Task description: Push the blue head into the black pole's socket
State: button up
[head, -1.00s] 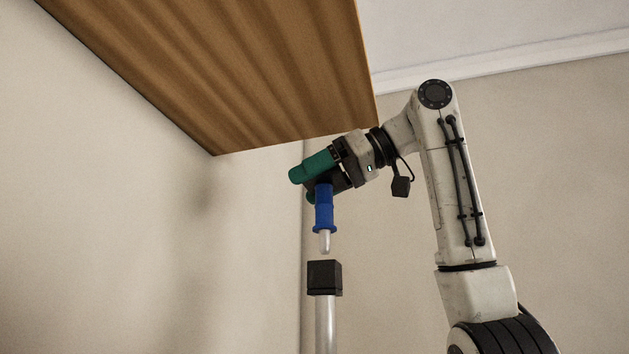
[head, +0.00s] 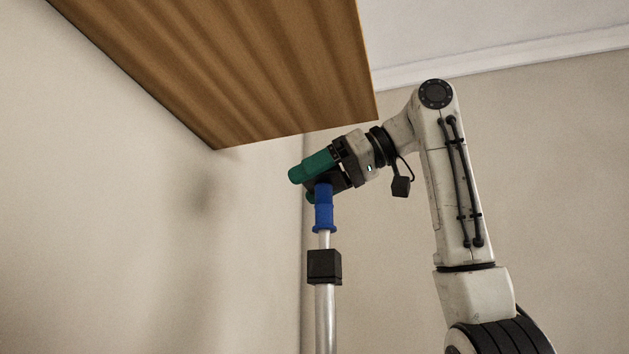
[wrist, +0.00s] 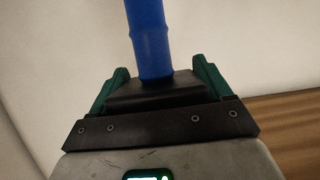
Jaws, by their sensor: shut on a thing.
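The blue head (head: 324,208) hangs roughly upright, with a collar at its lower end and a pale metal pin (head: 324,240) below it. My gripper (head: 314,181), with green fingers, is shut on its upper part. The wrist view also shows the blue head (wrist: 150,40) standing between the green fingers. The black pole's socket (head: 324,266) is a black block on top of a silver pole (head: 326,320). The pin meets the block's top and its rounded tip is hidden. I cannot tell how deep it sits. A short length of pin shows between collar and block.
A brown wooden panel (head: 240,70) hangs above and to the left of my gripper, with its lower edge close over it. Plain beige walls stand behind. The space left of the pole looks clear.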

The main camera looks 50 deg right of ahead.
jog(key=shift+f+b, duration=1.25)
jog(key=shift+f, duration=0.35)
jog(key=o, duration=1)
jog(key=b+v, duration=0.1)
jog(key=v, duration=0.9)
jog(key=shift+s+d+r, duration=0.15)
jog(key=shift+s+r, duration=0.1)
jog(key=shift+s, duration=0.1)
